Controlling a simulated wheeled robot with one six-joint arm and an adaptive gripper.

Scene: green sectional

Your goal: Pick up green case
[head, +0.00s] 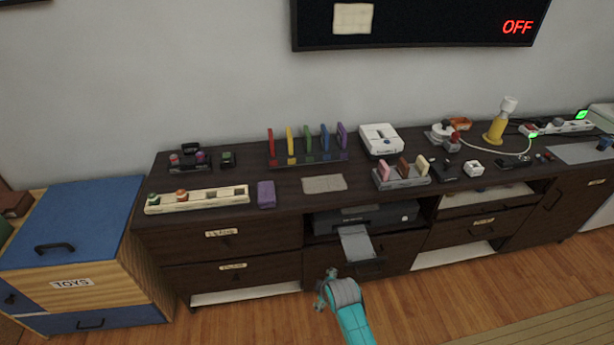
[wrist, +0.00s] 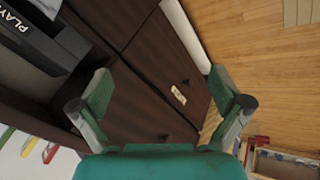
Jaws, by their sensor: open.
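The green case (head: 307,138) stands upright in a dark rack (head: 285,160) on the cabinet top, between a yellow case (head: 290,140) and a blue case (head: 325,138). My gripper (wrist: 160,88) is open and empty in the wrist view, its two green fingers spread apart before the dark cabinet front. In the head view my arm is low in front of the cabinet, below and well apart from the green case.
The dark cabinet (head: 255,240) runs along the wall, with a printer-like device (head: 365,217) in its open middle bay. A purple block (head: 266,194) and a grey pad (head: 324,184) lie before the rack. A blue-topped toy chest (head: 75,220) stands left. Wooden floor (head: 460,290) is clear at right.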

